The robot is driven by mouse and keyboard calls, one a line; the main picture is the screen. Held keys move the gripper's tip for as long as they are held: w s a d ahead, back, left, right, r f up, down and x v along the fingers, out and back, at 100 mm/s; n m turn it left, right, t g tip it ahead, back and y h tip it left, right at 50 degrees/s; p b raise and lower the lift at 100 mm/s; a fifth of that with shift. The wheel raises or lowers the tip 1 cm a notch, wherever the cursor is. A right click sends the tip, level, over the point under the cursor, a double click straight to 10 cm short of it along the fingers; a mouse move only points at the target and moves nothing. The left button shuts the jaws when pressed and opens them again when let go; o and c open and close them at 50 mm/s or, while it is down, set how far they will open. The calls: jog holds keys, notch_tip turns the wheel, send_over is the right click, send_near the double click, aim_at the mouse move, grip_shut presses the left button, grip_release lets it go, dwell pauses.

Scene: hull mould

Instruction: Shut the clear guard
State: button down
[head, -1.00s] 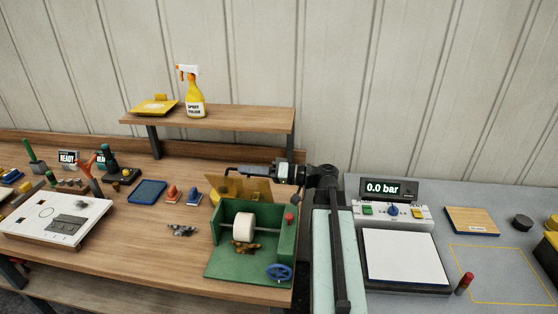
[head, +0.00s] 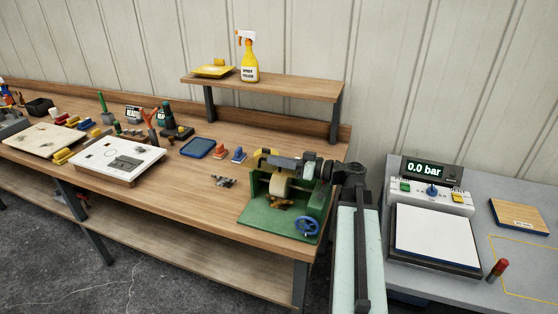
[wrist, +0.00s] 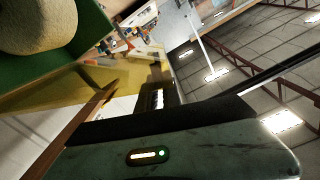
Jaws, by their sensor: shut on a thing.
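The clear guard shows in the wrist view as a yellow-tinted see-through panel (wrist: 115,78) beside the green housing. My gripper (wrist: 157,97) is shut on the guard's edge there. In the head view my gripper (head: 264,160) is at the top of the green machine (head: 272,219), above its pale roller (head: 281,187). The guard is mostly hidden there by my gripper and arm, and its exact tilt cannot be told. The machine has a blue handwheel (head: 307,226) at its front right.
Orange and blue small tools (head: 222,156) and a dark jagged part (head: 224,182) lie left of the machine. A shelf (head: 270,88) with a spray bottle (head: 248,60) stands behind. A grey table with a pressure readout (head: 424,170) stands to the right.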

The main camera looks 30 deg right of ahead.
jog(key=shift+s+d+f, duration=0.1)
jog(key=shift+d, duration=0.1)
jog(key=c, duration=1.5)
grip_release()
jog(key=shift+s+d, duration=0.15)
jog(key=shift+d, duration=0.05)
jog(key=shift+a, duration=0.1)
jog(key=v, duration=0.7)
jog(key=shift+s+d, duration=0.25)
